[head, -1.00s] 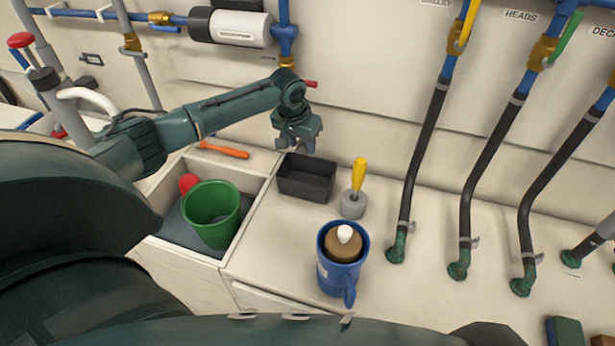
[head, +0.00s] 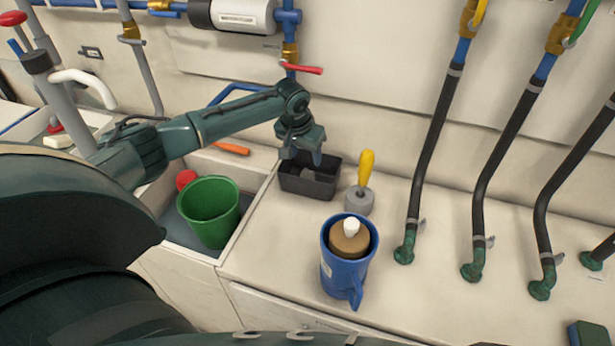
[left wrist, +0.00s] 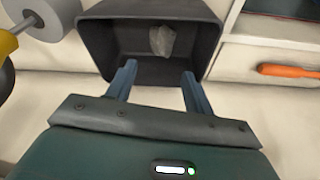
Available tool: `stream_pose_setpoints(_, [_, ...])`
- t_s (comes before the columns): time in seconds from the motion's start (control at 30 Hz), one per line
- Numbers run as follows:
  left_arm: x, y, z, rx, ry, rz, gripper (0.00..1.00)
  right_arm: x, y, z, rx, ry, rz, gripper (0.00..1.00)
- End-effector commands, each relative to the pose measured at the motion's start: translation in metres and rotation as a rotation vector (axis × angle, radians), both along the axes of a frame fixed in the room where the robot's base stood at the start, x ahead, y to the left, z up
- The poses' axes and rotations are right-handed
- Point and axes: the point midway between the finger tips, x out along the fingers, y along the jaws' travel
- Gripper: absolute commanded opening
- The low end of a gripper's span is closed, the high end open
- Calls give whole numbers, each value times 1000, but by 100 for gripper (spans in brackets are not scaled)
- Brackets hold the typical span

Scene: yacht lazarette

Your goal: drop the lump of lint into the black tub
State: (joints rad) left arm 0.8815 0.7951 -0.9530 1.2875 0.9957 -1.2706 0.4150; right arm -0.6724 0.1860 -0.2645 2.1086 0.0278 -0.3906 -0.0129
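The black tub (head: 311,190) stands on the pale counter near the back wall. The grey lump of lint (left wrist: 162,40) lies inside the tub, apart from the fingers, in the left wrist view. It also shows as a small grey patch in the tub (head: 308,174) in the head view. My left gripper (head: 302,157) is over the tub, pointing down into it. In the left wrist view its fingers (left wrist: 158,80) are spread with nothing between them. My right gripper is not in view.
A yellow-handled tool (head: 364,180) stands right of the tub. A blue mug (head: 343,275) is in front. A green bucket (head: 209,212) and a red item (head: 186,180) sit in the recess at left. Black hoses (head: 434,150) rise at right. An orange-handled tool (head: 232,148) lies behind the recess.

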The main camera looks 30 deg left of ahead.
Motion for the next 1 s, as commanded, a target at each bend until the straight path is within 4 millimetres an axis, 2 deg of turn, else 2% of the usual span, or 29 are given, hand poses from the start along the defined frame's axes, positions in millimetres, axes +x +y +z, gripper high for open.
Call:
stream_pose_setpoints(0.17, [0, 0, 0, 0, 0, 0, 65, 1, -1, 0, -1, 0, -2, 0])
stream_pose_setpoints(0.47, [-1, 0, 5, 0, 0, 0, 65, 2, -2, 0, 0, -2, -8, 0])
stream_pose_setpoints(0.57, [-4, 0, 17, 0, -1, -1, 65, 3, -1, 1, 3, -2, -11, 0])
stream_pose_setpoints(1.0, [-29, -1, 106, 1, -3, -1, 65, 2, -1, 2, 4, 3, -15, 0])
